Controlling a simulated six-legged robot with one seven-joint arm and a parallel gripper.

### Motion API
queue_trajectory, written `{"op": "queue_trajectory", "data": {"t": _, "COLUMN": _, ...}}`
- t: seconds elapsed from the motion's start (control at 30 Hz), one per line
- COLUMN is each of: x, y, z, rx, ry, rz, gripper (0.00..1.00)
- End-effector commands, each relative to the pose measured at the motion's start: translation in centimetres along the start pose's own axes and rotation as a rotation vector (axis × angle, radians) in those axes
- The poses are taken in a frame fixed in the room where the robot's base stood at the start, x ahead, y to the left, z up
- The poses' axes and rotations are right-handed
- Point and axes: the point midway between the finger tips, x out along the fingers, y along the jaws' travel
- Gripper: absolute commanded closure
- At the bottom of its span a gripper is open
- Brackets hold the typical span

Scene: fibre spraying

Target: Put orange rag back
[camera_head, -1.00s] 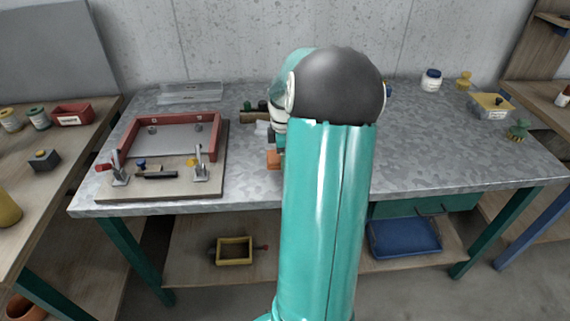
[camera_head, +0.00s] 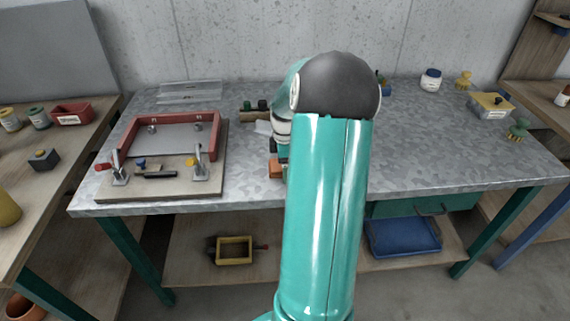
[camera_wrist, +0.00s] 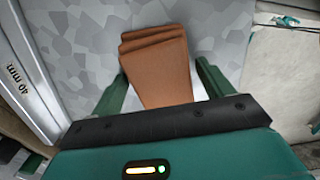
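The orange rag (camera_wrist: 160,65) is a folded, layered orange-brown cloth in the wrist view. It lies between the two green fingers of my gripper (camera_wrist: 162,88), with a pale gap visible on its right side. The fingers stand apart and look open around the rag; its near end is hidden by the gripper body. In the head view, a small part of the orange rag (camera_head: 276,169) shows left of my arm, near the table's front. My arm hides most of the gripper there.
The grey metal table (camera_head: 440,150) has free room on the right. A red-framed mould (camera_head: 168,124) on a wooden board stands left. A metal ruler-like bar (camera_wrist: 28,85) and a pale cloth-like sheet (camera_wrist: 280,75) flank the gripper. A blue tray (camera_head: 402,238) sits below.

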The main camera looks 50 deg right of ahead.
Motion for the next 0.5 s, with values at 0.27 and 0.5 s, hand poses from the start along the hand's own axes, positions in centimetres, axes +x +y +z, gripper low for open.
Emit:
{"op": "queue_trajectory", "data": {"t": 0.27, "x": -0.6, "y": 0.1, "z": 0.0, "rx": 0.000, "ry": 0.000, "rz": 0.002, "gripper": 0.21}}
{"op": "queue_trajectory", "data": {"t": 0.5, "x": -4.8, "y": 0.1, "z": 0.0, "rx": 0.001, "ry": -0.002, "rz": 0.006, "gripper": 0.21}}
